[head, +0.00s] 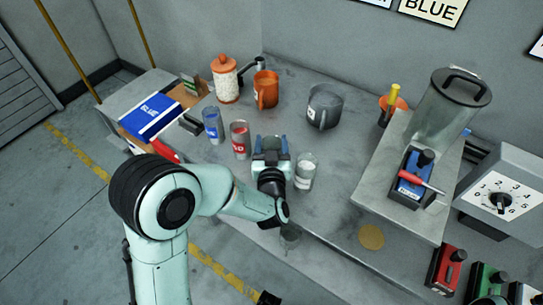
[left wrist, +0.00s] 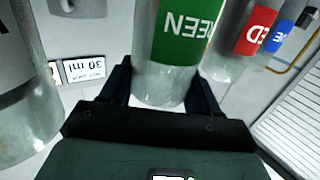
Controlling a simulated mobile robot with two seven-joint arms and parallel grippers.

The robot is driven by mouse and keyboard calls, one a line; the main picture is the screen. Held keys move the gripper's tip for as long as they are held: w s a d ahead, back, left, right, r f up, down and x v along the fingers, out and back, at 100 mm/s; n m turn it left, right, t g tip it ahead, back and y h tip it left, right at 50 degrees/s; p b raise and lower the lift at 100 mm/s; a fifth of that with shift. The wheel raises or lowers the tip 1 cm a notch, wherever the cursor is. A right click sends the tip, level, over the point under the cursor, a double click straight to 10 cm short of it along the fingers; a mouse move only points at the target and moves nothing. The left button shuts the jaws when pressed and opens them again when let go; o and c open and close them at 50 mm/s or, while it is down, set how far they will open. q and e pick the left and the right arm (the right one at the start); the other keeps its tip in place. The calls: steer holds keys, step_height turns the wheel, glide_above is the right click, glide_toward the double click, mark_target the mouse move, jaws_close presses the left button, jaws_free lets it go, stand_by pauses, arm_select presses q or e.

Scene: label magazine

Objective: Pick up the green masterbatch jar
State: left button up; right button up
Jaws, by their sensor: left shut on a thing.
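The green masterbatch jar (left wrist: 178,40) is a clear jar with a green label reading GREEN, upside down in the left wrist view. My left gripper (left wrist: 160,92) has one finger on each side of it and is shut on it. In the head view my left gripper (head: 271,150) is over the bench between the red-labelled jar (head: 240,139) and a clear jar with pale contents (head: 305,171). There the gripper hides the green jar. I cannot tell whether the jar is off the bench. My right gripper is not in view.
A blue-labelled jar (head: 212,124) stands left of the red one. Behind are an orange jug (head: 265,89), a grey jug (head: 324,106) and an orange-lidded canister (head: 225,79). A machine with a clear hopper (head: 448,105) stands right. Bare bench (head: 345,175) lies between.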

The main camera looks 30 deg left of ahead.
arm_select(q)
steer(key=shift+r, duration=0.1)
step_height(320, 180, up, 20)
steer(key=p, duration=0.5)
